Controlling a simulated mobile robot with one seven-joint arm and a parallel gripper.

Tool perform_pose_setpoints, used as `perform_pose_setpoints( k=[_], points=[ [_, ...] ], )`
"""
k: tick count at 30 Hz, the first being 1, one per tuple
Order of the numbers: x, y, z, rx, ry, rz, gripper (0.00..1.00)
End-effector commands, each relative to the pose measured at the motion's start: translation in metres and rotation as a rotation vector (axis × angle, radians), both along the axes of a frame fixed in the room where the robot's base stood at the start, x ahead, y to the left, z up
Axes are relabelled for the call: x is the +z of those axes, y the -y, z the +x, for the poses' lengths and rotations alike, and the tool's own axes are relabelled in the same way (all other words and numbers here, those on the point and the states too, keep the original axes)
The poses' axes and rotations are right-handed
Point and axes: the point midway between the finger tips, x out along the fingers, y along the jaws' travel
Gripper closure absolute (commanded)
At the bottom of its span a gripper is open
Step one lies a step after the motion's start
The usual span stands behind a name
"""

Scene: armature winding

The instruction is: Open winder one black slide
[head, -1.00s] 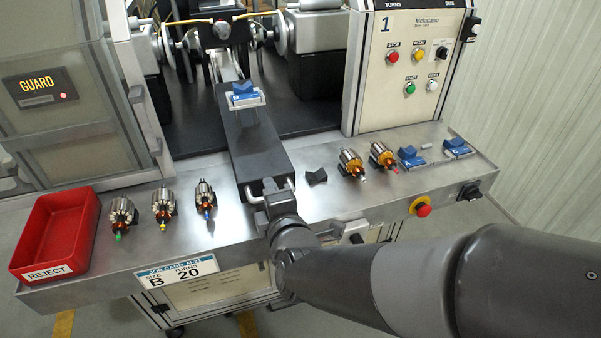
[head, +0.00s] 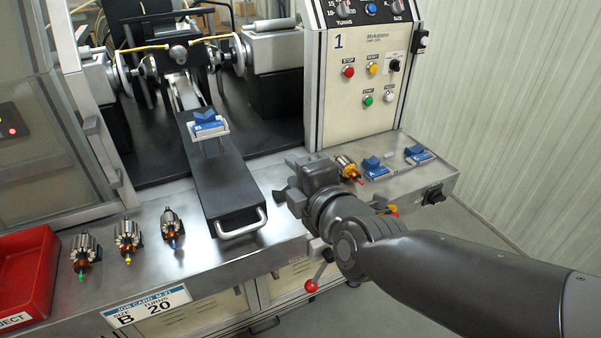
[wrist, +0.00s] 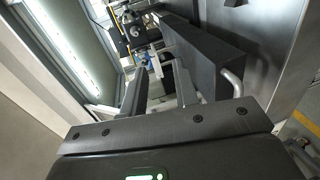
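The long black slide (head: 222,180) of winder one reaches out of the machine over the steel bench. Its silver U-shaped handle (head: 241,224) is at the front end. A blue and silver holder (head: 208,126) stands on its inner part. My gripper (head: 286,188) is to the right of the slide, apart from the handle. In the wrist view the slide (wrist: 205,58) and handle (wrist: 232,83) lie to the right of my gripper (wrist: 158,88). Its two fingers are apart with nothing held between them.
Several armatures (head: 127,236) stand on the bench left of the slide. Another armature (head: 346,167) and blue holders (head: 374,168) are to the right, partly behind my gripper. A red reject bin (head: 25,270) is at the left. A red-knobbed lever (head: 311,286) hangs below the bench front.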

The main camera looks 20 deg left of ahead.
Motion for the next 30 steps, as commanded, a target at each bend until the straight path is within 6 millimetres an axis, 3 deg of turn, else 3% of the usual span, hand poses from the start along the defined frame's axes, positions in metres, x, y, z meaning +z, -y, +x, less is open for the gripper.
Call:
perform_pose_setpoints(
  k=[12,16,20,23,27,30],
  points=[
    [0.002,0.007,0.001,0.003,-0.005,-0.004,0.72],
    [-0.005,0.007,0.004,-0.006,-0.042,-0.007,0.67],
    [-0.039,0.012,0.011,-0.058,-0.244,-0.010,0.67],
    [-0.081,0.020,0.014,-0.136,-0.519,0.004,0.67],
    [-0.133,0.030,0.004,-0.270,-0.950,0.056,0.67],
    [-0.158,0.032,-0.011,-0.366,-1.250,0.112,0.67]
  ],
)
